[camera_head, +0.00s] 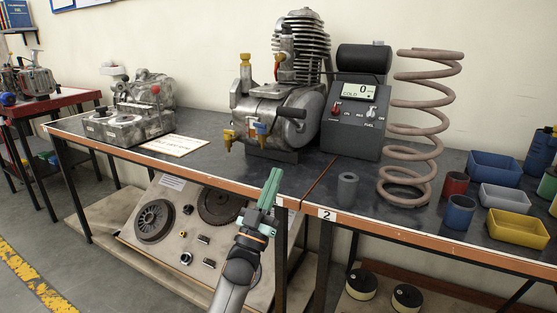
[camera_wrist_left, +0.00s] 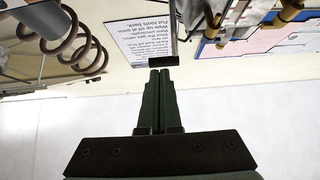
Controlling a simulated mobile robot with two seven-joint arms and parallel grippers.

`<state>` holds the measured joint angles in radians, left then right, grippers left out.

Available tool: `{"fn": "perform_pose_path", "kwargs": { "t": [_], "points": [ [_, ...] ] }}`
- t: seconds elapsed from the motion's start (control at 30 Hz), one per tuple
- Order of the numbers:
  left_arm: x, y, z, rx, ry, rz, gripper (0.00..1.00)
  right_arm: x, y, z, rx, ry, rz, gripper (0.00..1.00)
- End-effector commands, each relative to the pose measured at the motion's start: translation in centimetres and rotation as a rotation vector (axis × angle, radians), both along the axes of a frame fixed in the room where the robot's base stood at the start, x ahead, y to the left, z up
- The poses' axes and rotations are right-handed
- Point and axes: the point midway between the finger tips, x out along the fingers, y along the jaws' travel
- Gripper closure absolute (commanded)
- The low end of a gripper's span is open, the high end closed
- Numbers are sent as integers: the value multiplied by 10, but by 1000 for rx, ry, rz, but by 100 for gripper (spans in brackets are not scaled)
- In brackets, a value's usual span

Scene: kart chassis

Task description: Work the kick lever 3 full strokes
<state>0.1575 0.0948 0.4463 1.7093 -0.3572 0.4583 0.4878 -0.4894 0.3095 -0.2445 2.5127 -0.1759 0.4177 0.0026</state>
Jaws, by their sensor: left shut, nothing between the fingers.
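The engine (camera_head: 285,105) stands on the bench, with a finned cylinder on top. A short dark peg (camera_head: 292,112) sticks out of its side and looks like the foot piece of the kick lever; the rest of the lever is hard to make out. My left gripper (camera_head: 275,174) has green fingers, shut and empty, pointing up in front of the bench edge, below the engine and apart from it. In the left wrist view, the shut fingertips (camera_wrist_left: 159,72) sit close to a dark crossbar (camera_wrist_left: 148,61) on a thin rod, probably the same peg; contact cannot be told. My right gripper is out of view.
Right of the engine stands a control box (camera_head: 357,118) with a display reading 0. A tall coil spring (camera_head: 415,125), a grey cylinder (camera_head: 347,189) and several bins fill the right bench. A paper sign (camera_head: 173,145) lies left. The front bench edge (camera_head: 215,175) is near my left arm.

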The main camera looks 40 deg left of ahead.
Motion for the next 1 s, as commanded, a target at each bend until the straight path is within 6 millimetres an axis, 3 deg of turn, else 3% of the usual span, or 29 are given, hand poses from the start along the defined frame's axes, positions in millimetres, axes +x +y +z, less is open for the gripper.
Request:
{"fn": "perform_pose_path", "kwargs": {
  "t": [0.1, 0.3, 1.0],
  "points": [
    [-15, -3, -19, 0, 0, 0, 100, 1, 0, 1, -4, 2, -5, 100],
    [-28, -6, -38, 2, -4, 1, 100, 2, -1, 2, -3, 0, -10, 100],
    [-32, -7, -41, 3, -8, 1, 100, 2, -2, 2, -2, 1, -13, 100]
  ]
}}
